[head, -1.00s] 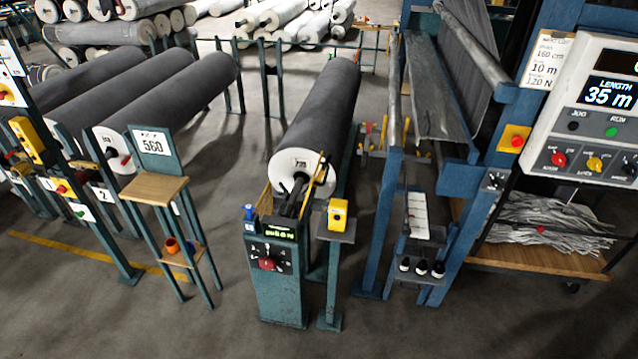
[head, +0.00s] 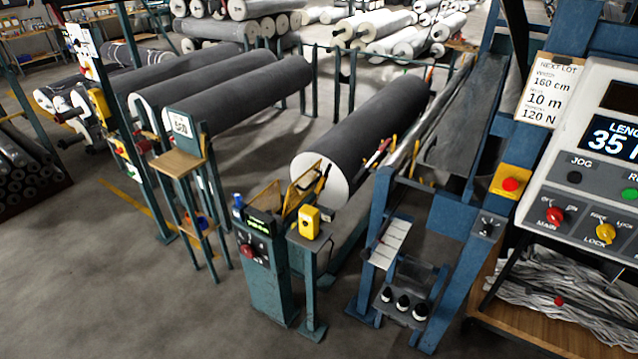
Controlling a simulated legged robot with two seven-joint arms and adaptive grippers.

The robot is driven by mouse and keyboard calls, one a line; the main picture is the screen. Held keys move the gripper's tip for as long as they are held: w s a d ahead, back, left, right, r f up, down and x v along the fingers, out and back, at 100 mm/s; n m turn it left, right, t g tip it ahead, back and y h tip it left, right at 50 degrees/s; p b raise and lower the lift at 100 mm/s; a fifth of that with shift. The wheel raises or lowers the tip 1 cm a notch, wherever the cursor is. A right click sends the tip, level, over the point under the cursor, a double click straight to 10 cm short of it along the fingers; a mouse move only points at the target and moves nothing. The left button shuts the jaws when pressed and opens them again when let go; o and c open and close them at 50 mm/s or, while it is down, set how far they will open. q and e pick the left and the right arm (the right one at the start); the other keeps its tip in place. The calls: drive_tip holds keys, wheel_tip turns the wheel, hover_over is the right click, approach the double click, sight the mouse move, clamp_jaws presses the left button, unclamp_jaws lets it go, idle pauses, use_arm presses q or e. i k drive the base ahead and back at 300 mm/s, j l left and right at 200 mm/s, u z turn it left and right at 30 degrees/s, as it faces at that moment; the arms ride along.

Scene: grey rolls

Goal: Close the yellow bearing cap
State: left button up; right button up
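A dark grey roll (head: 365,130) with a white end face (head: 310,171) lies behind a teal control stand (head: 266,280). At the top of the stand, thin yellow-edged parts stand up in front of the roll's end; one is a slanted yellow piece (head: 324,177), which may be the bearing cap. It looks raised, but it is too small to tell its exact angle. Brownish plates beside it partly hide the roll end and its shaft. Neither of my grippers is in view.
A yellow box (head: 309,222) sits on a post right of the control stand. A blue frame with a control panel (head: 590,160) fills the right. A wooden-topped stand (head: 178,163) is at left. The floor at front left (head: 120,290) is clear.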

sight(323, 179)
drive_tip(key=i+l+u, duration=0.45)
drive_tip(key=i+l, duration=0.85)
drive_tip(key=k+j, duration=0.1)
drive_tip(key=j, duration=0.35)
drive_tip(key=k+j, duration=0.15)
drive_tip(key=j, duration=0.3)
drive_tip(key=k+j+u, duration=0.1)
drive_tip(key=j, duration=0.35)
drive_tip(key=k+j, duration=0.15)
drive_tip(key=j, duration=0.3)
drive_tip(key=k+j, duration=0.1)
drive_tip(key=j, duration=0.35)
